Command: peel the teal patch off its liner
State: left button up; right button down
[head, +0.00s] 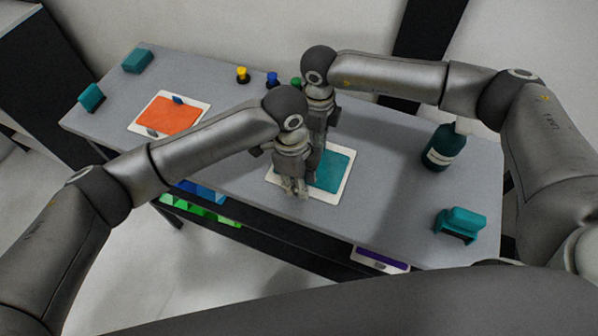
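The teal patch (333,172) lies on its white liner (322,194) near the middle of the table. My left gripper (293,191) is over the left, near part of the liner, beside the patch's left edge, and hides that part. My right gripper (317,145) points down at the far left edge of the patch, just behind the left one. The fingertips of both grippers are small and partly hidden, so I cannot tell whether they touch or hold the patch.
An orange patch (168,115) on a white liner lies at the left. Teal blocks (138,61) stand at the far left corner. Small yellow (242,74) and blue (272,79) capped items stand at the back. A dark teal bottle (444,147) and a teal tool (461,224) stand right.

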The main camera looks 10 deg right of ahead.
pick_arm(q)
jog(key=shift+c, duration=0.3)
grip_shut()
pick_arm(e)
jog(key=shift+r, duration=0.65)
dwell(0.6)
jog(key=shift+a+r, duration=0.1)
jog(key=shift+r, duration=3.4)
pick_arm(q)
grip_release()
jog(key=shift+o, duration=0.3)
jog(key=shift+w, duration=0.1)
pick_arm(e)
jog(key=shift+s, duration=0.1)
pick_arm(q)
jog(key=shift+d, duration=0.1)
